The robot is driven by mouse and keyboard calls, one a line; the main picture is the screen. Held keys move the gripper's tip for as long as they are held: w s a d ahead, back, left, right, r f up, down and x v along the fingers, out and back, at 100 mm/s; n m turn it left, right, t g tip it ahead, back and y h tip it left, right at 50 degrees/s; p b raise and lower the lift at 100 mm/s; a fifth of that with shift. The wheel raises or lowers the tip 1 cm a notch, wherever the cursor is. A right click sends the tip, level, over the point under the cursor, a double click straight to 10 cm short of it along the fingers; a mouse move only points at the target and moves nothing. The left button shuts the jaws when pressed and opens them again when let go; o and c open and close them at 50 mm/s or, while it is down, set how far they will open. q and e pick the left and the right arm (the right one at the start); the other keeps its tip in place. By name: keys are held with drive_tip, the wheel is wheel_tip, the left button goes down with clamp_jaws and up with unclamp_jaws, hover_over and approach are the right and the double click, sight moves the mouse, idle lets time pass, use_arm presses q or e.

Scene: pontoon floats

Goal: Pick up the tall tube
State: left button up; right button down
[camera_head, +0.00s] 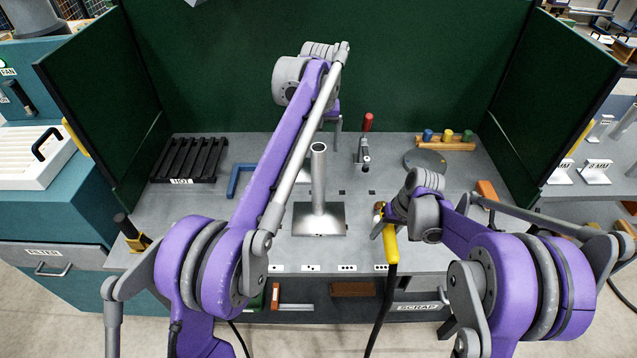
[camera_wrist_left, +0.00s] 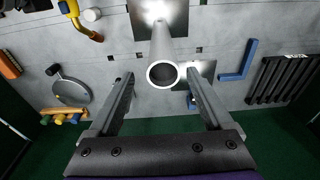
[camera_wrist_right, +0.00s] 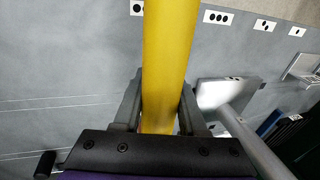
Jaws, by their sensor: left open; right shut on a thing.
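The tall grey tube (camera_head: 318,175) stands upright on a square metal plate (camera_head: 318,228) in the middle of the bench. In the left wrist view its open mouth (camera_wrist_left: 162,73) faces the camera and appears between the fingertips, with no visible contact. My left gripper (camera_head: 331,125) is open and empty, beyond the tube and partly hidden by my arm. My right gripper (camera_head: 384,214) is shut on a yellow torch-like handle (camera_head: 390,245) with a black cable, right of the plate. The handle also fills the middle of the right wrist view (camera_wrist_right: 168,60).
A black rack (camera_head: 189,160) and a blue angle piece (camera_head: 237,178) lie to the left. A red-handled clamp (camera_head: 366,140), a grey disc (camera_head: 424,160) and a wooden holder with coloured pegs (camera_head: 446,142) stand to the right. Dark green screens (camera_head: 230,70) enclose the back and sides.

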sight(318, 158)
use_arm(q)
drive_tip(key=shift+a+f, duration=0.15)
drive_tip(key=shift+f, duration=1.2)
drive_tip(key=shift+a+f, duration=0.1)
drive_tip(key=shift+f, duration=1.2)
clamp_jaws()
